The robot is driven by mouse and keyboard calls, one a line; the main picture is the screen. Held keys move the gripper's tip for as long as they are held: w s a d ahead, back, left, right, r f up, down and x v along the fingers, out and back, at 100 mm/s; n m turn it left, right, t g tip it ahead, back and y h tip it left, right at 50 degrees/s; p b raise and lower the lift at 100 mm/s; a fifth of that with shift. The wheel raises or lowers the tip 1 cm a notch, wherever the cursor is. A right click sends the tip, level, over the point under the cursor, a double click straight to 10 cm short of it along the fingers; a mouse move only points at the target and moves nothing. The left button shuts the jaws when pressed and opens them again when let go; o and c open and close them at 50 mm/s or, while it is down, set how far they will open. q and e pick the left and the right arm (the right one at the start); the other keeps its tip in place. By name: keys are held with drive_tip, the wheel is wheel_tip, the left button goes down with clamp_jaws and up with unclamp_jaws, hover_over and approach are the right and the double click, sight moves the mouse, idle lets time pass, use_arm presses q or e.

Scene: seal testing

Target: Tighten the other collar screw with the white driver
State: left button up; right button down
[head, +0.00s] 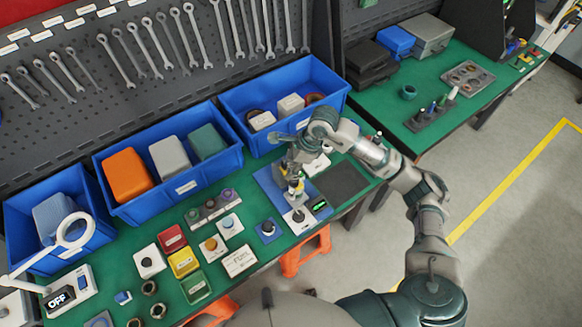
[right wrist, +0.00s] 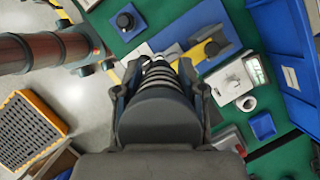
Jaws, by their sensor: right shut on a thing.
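My right gripper (head: 293,160) is over the blue fixture plate (head: 268,182) on the green bench. In the right wrist view, my right gripper (right wrist: 160,82) is shut on a ribbed, light-banded handle with a dark grey end (right wrist: 158,112), which I take to be the white driver. Its tip is hidden below the handle. A yellow and grey part (right wrist: 210,48) on the blue plate shows beside the right finger; it is probably the collar assembly. I cannot make out the collar screws or whether the driver touches one. My left gripper is not in view.
A white gauge with a green display (right wrist: 238,82) stands close to the fixture. Blue bins (head: 238,140) line the back. Several coloured blocks and buttons (head: 183,262) fill the left. A dark mat (head: 342,182) lies clear on the right. A tool rack (head: 432,115) stands on the far bench.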

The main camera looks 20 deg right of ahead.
drive_tip(key=shift+f, duration=0.15)
drive_tip(key=b+x, duration=0.3)
drive_tip(key=shift+d+f+b, duration=0.2)
drive_tip(key=shift+f+b, duration=0.2)
drive_tip(key=shift+s+r, duration=0.1)
idle(0.8)
drive_tip(key=shift+f+b, duration=1.1)
drive_tip(key=shift+f, duration=0.05)
idle(1.4)
drive_tip(key=shift+f+b, duration=0.25)
drive_tip(key=shift+b, duration=0.6)
idle(1.9)
drive_tip(key=shift+f+b, duration=0.1)
drive_tip(key=shift+b, duration=0.2)
idle(0.7)
